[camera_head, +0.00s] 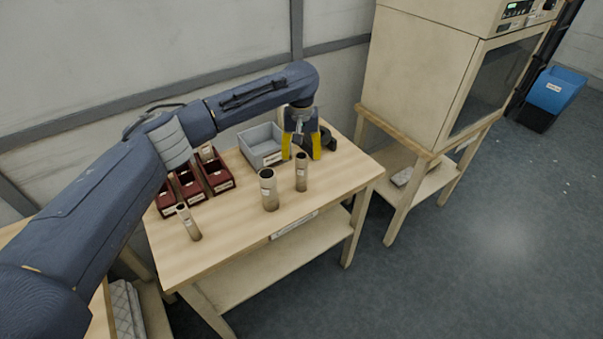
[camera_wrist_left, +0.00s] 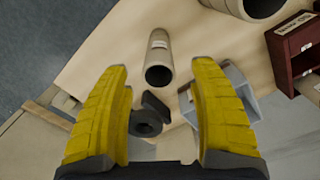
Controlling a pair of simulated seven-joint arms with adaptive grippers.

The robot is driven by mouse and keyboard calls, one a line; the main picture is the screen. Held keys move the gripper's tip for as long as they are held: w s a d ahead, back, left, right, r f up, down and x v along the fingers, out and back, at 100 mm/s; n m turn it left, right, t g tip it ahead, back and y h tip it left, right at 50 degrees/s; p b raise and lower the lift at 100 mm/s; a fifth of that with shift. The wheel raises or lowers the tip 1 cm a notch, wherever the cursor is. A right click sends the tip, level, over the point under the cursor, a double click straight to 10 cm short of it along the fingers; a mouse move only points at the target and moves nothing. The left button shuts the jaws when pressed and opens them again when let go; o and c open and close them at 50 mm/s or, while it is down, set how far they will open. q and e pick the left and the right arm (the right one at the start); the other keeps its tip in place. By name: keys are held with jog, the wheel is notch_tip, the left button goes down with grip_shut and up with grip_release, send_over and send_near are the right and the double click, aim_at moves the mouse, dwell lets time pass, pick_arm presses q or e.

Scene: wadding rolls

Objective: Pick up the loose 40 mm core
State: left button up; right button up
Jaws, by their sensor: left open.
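Three tan cores with small labels stand upright on the table: a slim one (camera_head: 188,222) at the left, a wide one (camera_head: 268,189) in the middle and a slim one (camera_head: 301,172) at the right. The label sizes are too small to read, so I cannot tell which is the 40 mm core. My left gripper (camera_head: 301,156) is open with yellow fingers, empty, near the top of the right slim core. In the left wrist view that core (camera_wrist_left: 158,52) shows beyond and between the fingertips. My right gripper is not in view.
Dark red labelled bins (camera_head: 219,181) stand at the table's back left, with a core (camera_head: 207,153) in one. A grey bin (camera_head: 262,158) and a black object (camera_head: 327,140) are behind the cores. The table's (camera_head: 225,238) front is clear. A cabinet (camera_head: 430,85) stands to the right.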

aim_at(302, 166)
pick_arm(q)
jog(key=f, duration=0.3)
jog(key=shift+s+d+f, duration=0.1)
jog(key=shift+s+f, duration=0.1)
jog(key=shift+f, duration=0.95)
jog(key=shift+c, duration=0.4)
grip_shut()
